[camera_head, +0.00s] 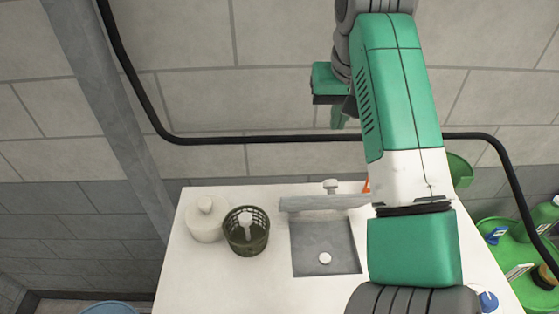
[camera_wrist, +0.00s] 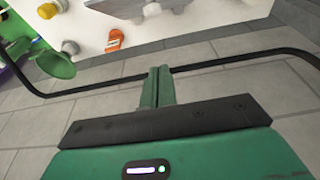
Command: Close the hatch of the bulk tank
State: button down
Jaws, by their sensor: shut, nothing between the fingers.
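The white bulk tank (camera_head: 260,290) has a grey square (camera_head: 310,240) in its top with a small pale round spot on it; I cannot tell whether this is an opening or a plate. Along its far edge stands a grey hatch lid (camera_head: 320,203), seen nearly edge-on and raised, with a pale knob (camera_head: 331,186) on its far side. Part of the lid shows at the top of the wrist view (camera_wrist: 165,8). My gripper (camera_head: 338,122) is shut and empty beyond the tank's far edge, apart from the lid. Its fingers show in the wrist view (camera_wrist: 158,84).
A white cap (camera_head: 205,218) and a dark green basket (camera_head: 245,231) sit left of the grey square. An orange piece (camera_wrist: 115,40) and a green funnel (camera_wrist: 55,66) are on the tank's far side. A black hose (camera_head: 250,139) runs along the wall.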

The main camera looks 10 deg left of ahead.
aim_at(325, 196)
jog(key=shift+s+d+f+p, duration=0.15)
jog(key=shift+f+p, duration=0.25)
jog(key=shift+f, duration=1.55)
jog(key=shift+s+f+p, duration=0.1)
jog(key=shift+f+p, duration=0.35)
jog(key=shift+f, duration=1.5)
jog(key=shift+s+d+f+p, duration=0.15)
jog(key=shift+f+p, duration=0.25)
jog(key=shift+f, duration=1.55)
